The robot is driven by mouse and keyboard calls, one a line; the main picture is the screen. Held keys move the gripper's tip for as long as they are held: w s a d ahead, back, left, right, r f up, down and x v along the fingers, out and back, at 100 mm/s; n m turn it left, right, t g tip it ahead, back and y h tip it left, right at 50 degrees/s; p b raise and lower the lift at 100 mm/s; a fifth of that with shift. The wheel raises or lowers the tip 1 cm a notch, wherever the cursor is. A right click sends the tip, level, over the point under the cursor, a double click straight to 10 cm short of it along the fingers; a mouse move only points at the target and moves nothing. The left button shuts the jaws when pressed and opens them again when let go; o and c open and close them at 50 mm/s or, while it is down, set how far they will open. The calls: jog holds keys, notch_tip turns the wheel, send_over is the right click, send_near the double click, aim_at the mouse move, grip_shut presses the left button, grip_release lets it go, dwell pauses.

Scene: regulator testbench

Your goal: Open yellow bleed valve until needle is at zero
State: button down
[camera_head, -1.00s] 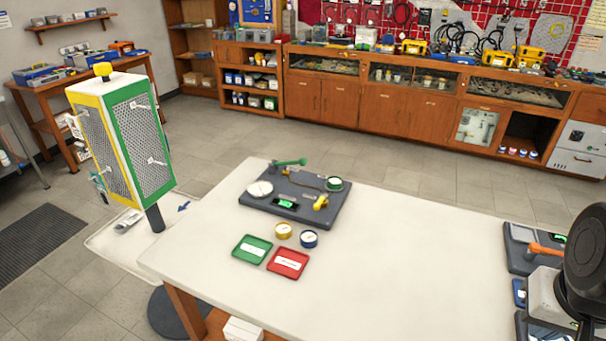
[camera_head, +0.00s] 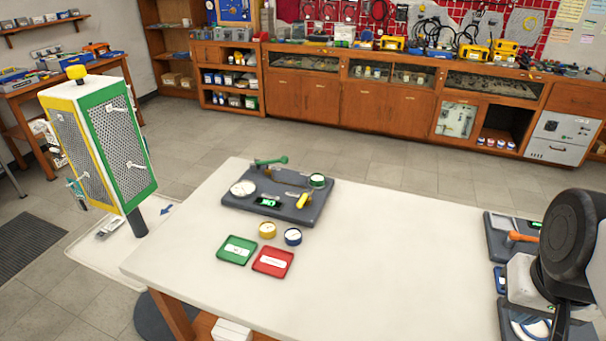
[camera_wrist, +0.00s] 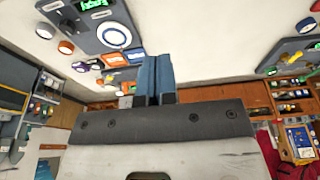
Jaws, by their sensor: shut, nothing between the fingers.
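The yellow bleed valve (camera_head: 303,200) is a small lever at the front right of a dark grey testbench board (camera_head: 240,207) on the white table. A round white gauge (camera_head: 243,188) sits at the board's left; its needle is too small to read. A green display (camera_head: 268,203) is lit near the board's front edge. A green lever (camera_head: 271,161) and a green-rimmed round part (camera_head: 317,181) are at its back. My gripper (camera_wrist: 153,78) shows only in the wrist view. Its blue fingers are together and empty, apart from the valve.
A yellow-rimmed dial (camera_head: 267,230), a blue-rimmed dial (camera_head: 293,237), a green tray (camera_head: 237,250) and a red tray (camera_head: 273,262) lie before the board. Another grey station with an orange handle (camera_head: 522,237) is at right, beside my arm. The table's middle is clear.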

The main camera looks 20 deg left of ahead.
jog(key=c, duration=1.8)
grip_release()
